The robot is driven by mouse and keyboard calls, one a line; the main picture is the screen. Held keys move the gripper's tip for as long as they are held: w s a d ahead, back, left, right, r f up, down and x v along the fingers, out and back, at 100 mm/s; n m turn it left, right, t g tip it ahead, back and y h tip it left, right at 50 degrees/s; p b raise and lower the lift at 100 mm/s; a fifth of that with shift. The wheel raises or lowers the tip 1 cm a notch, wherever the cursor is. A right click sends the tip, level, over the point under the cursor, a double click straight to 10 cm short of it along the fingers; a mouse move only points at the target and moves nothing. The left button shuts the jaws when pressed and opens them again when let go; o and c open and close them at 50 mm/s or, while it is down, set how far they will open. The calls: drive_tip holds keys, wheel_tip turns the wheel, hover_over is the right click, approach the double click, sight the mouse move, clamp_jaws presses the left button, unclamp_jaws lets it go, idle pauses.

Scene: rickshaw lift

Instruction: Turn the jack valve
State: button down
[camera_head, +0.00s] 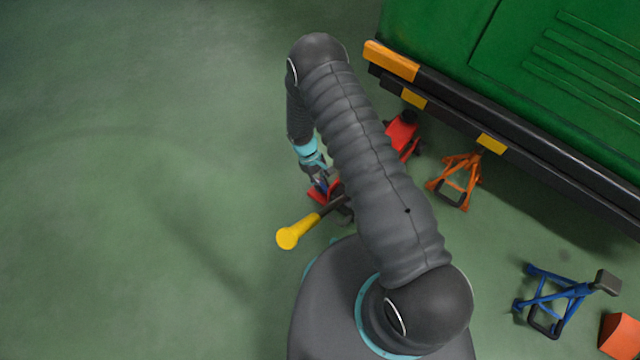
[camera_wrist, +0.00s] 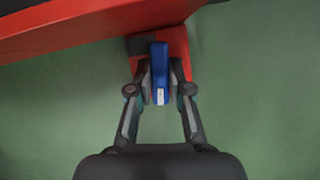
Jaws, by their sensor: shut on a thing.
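The red floor jack (camera_head: 402,132) lies on the green floor, partly under the green vehicle and partly hidden behind my arm. Its yellow-ended handle (camera_head: 291,235) sticks out to the lower left. In the wrist view, a blue valve piece (camera_wrist: 160,72) stands between the two fingers, in front of a red part of the jack (camera_wrist: 178,50). My gripper (camera_wrist: 160,88) is shut on the blue valve, one finger on each side. In the head view my gripper (camera_head: 319,180) is at the jack's near end, beside the handle, and the valve is mostly hidden.
The green vehicle (camera_head: 560,60) with a black and yellow lower edge fills the upper right. An orange jack stand (camera_head: 459,178) and a blue jack stand (camera_head: 552,298) stand at the right. An orange box (camera_head: 619,335) is at lower right. The floor at left is clear.

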drive_tip(key=m+b, duration=0.1)
drive_tip(key=m+y+b, duration=0.1)
drive_tip(key=m, duration=0.1)
drive_tip(key=shift+w+f+m+g, duration=0.15)
drive_tip(key=shift+m+g, duration=0.15)
drive_tip(key=m+y+b, duration=0.2)
drive_tip(key=m, duration=0.2)
drive_tip(key=shift+d+m, duration=0.15)
drive_tip(key=shift+m, duration=0.15)
drive_tip(key=m+b, duration=0.1)
drive_tip(key=m, duration=0.1)
drive_tip(key=m+y, duration=0.1)
drive_tip(key=m, duration=0.1)
drive_tip(key=shift+d+y+b, duration=0.1)
drive_tip(key=shift+y+b, duration=0.2)
drive_tip(key=shift+b, duration=0.1)
drive_tip(key=shift+m+y+b, duration=0.45)
drive_tip(key=shift+m+y, duration=0.25)
drive_tip(key=shift+m, duration=1.3)
drive_tip(key=shift+r, duration=0.2)
drive_tip(key=c, duration=1.1)
unclamp_jaws()
drive_tip(key=v, duration=1.2)
drive_tip(key=shift+s+r, duration=0.1)
drive_tip(key=shift+s, duration=0.25)
